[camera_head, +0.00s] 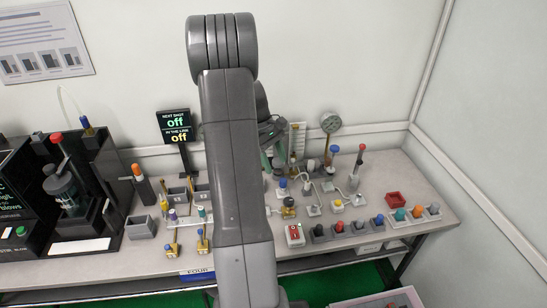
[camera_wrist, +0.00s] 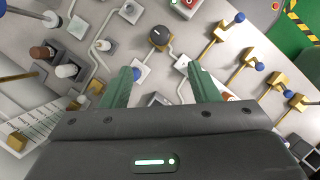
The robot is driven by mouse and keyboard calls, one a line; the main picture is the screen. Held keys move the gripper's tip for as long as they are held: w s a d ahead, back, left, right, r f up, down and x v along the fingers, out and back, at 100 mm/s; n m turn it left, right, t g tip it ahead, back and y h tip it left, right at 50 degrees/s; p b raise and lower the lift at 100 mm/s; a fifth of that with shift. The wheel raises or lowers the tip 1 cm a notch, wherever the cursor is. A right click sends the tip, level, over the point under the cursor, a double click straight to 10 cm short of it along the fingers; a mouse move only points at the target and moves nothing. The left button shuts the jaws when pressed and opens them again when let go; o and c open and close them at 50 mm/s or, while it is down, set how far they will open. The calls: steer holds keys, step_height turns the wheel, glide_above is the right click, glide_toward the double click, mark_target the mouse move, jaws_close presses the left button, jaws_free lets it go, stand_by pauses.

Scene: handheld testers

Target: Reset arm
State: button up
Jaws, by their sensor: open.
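My gripper (camera_wrist: 160,69) is open, with two green fingers spread apart in the wrist view. Nothing is between the fingertips. Below them, the grey bench panel shows a round black knob (camera_wrist: 159,36) on a square plate, just beyond the fingers. In the head view my grey arm stands upright in the middle and hides part of the bench. Only part of my gripper (camera_head: 268,150) shows there, to the right of the arm and above the back of the bench.
A black sign (camera_head: 175,125) reads "off" twice. Black machines (camera_head: 70,190) stand at left. Walls close off the back and right.

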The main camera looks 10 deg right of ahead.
mark_target(288, 199)
steer(key=p+x, duration=0.1)
steer(key=x, duration=1.3)
steer(key=shift+p, duration=0.35)
steer(key=shift+a, duration=0.1)
